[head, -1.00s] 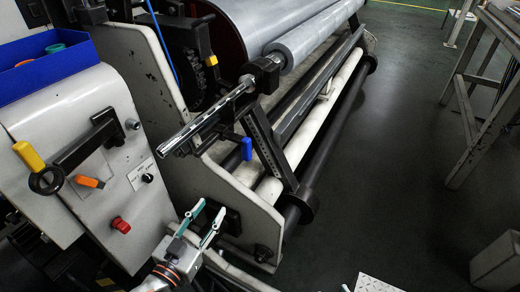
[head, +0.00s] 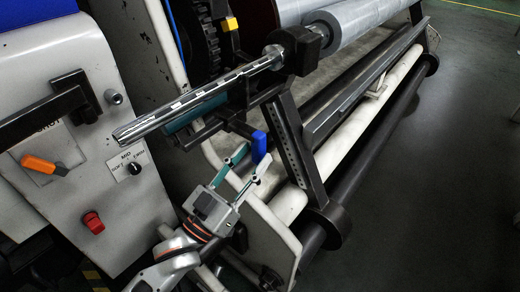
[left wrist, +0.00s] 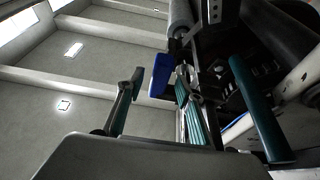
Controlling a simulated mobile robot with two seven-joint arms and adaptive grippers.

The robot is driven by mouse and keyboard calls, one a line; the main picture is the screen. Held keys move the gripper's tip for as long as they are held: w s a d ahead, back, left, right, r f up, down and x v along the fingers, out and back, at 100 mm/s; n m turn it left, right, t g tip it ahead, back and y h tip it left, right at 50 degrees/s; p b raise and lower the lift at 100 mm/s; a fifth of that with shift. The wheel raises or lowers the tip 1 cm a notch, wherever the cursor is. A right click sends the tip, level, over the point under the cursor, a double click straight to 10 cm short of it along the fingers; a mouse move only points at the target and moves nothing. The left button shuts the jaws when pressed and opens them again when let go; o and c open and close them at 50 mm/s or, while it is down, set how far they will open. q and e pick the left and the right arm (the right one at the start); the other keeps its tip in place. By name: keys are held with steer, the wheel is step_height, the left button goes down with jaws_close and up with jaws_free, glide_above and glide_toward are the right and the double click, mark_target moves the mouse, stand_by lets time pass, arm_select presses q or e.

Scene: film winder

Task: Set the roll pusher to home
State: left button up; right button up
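In the left wrist view the blue handle (left wrist: 160,75) lies between the two spread fingers, nearer the left one, beyond the open gripper (left wrist: 190,85). My right gripper is not in view.
A grey control panel on the left carries an orange lever (head: 40,165), a black selector knob (head: 134,168) and a red button (head: 93,222). A black slanted arm (head: 295,150) and long rollers (head: 360,130) stand to the right. The floor (head: 440,200) at right is clear.

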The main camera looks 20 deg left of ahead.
arm_select(q)
steer(key=shift+x, duration=1.45)
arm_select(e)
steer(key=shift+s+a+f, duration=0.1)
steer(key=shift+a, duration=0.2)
